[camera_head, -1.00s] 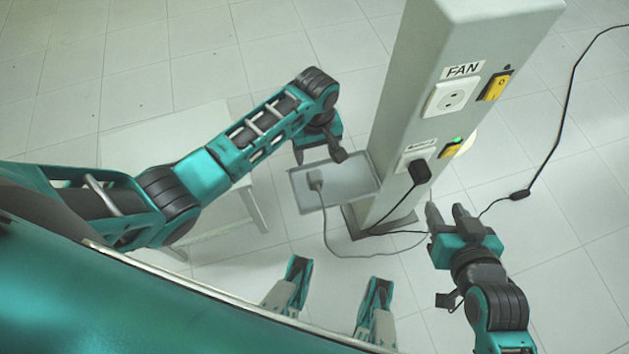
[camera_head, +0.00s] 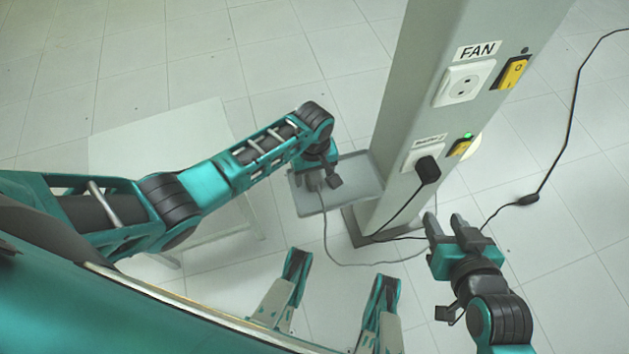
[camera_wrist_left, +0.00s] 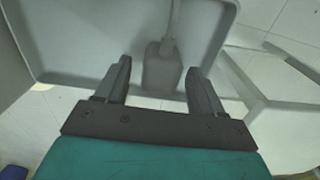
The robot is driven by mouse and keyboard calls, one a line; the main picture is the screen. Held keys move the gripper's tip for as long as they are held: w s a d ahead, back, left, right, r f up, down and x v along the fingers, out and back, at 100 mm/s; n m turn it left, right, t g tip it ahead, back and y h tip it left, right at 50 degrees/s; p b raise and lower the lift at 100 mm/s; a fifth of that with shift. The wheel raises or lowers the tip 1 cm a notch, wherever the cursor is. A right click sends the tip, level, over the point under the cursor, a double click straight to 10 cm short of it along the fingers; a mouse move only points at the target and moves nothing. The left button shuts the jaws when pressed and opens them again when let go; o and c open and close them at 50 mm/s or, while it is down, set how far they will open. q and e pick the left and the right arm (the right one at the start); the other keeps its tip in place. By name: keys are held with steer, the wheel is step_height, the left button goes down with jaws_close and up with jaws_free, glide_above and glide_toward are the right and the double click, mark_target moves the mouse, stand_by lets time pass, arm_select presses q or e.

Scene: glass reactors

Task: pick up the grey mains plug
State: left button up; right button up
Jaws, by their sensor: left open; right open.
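The grey mains plug (camera_head: 315,184) lies on a shallow grey tray (camera_head: 357,174) beside the post and is partly hidden by my left gripper in the head view. In the left wrist view the plug (camera_wrist_left: 162,70) sits between the tips of my open left fingers, its cable running up the picture. My left gripper (camera_head: 322,181) is open over the tray; I cannot tell whether its fingers touch the plug. My right gripper (camera_head: 445,217) is open and empty, to the right of the post's foot.
The grey post (camera_head: 428,70) carries a free socket (camera_head: 463,83) labelled FAN with a yellow switch (camera_head: 513,72). Below, a black plug (camera_head: 428,169) fills the second socket. A white table (camera_head: 150,140) stands left behind my left arm. A black cable (camera_head: 552,150) crosses the floor at right.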

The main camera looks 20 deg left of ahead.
arm_select(q)
steer(key=shift+c, duration=0.6)
steer(key=c, duration=1)
arm_select(e)
steer(key=shift+w, duration=0.1)
arm_select(q)
steer(key=shift+r, duration=0.1)
steer(key=shift+c, duration=0.2)
arm_select(e)
steer(key=shift+r, duration=0.1)
arm_select(q)
steer(key=shift+r+p, duration=0.4)
steer(key=shift+r, duration=0.15)
step_height(320, 180, up, 18)
steer(key=p, duration=0.8)
steer(key=s+d+r+p, duration=0.3)
steer(key=s+p, duration=0.3)
steer(key=p, duration=0.3)
steer(key=shift+d+r, duration=0.4)
steer(key=shift+d, duration=0.1)
arm_select(e)
steer(key=s+d+r+h, duration=0.1)
steer(key=d+r, duration=0.2)
steer(key=r, duration=0.9)
steer(key=shift+s+d+r, duration=0.3)
steer(key=shift+s, duration=0.05)
